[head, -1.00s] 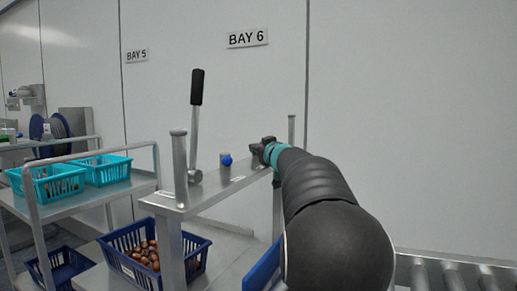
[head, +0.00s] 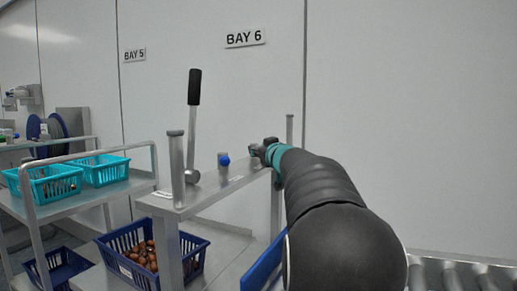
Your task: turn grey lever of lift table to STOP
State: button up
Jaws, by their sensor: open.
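A grey lever (head: 191,138) with a black grip (head: 194,87) stands nearly upright on the flat top bar (head: 210,186) of a metal frame, which looks like the lift table. Small pale labels lie on the bar, but their words are too small to read, so I cannot tell which marks STOP. My gripper (head: 256,149) is at the bar's far end, to the right of the lever and well apart from it. Its jaws are open and partly hidden by its own body. I see nothing held in them.
A blue knob on a grey cylinder (head: 224,160) stands on the bar between lever and gripper. Metal posts (head: 177,165) rise at the bar's ends. A dark blue crate of dates (head: 120,240) sits below. Teal baskets (head: 40,183) are on a trolley at left; rollers (head: 455,270) at lower right.

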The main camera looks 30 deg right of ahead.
jog(key=s+a, duration=0.1)
jog(key=s, duration=0.8)
jog(key=shift+s+a, duration=0.3)
jog(key=shift+a, duration=0.1)
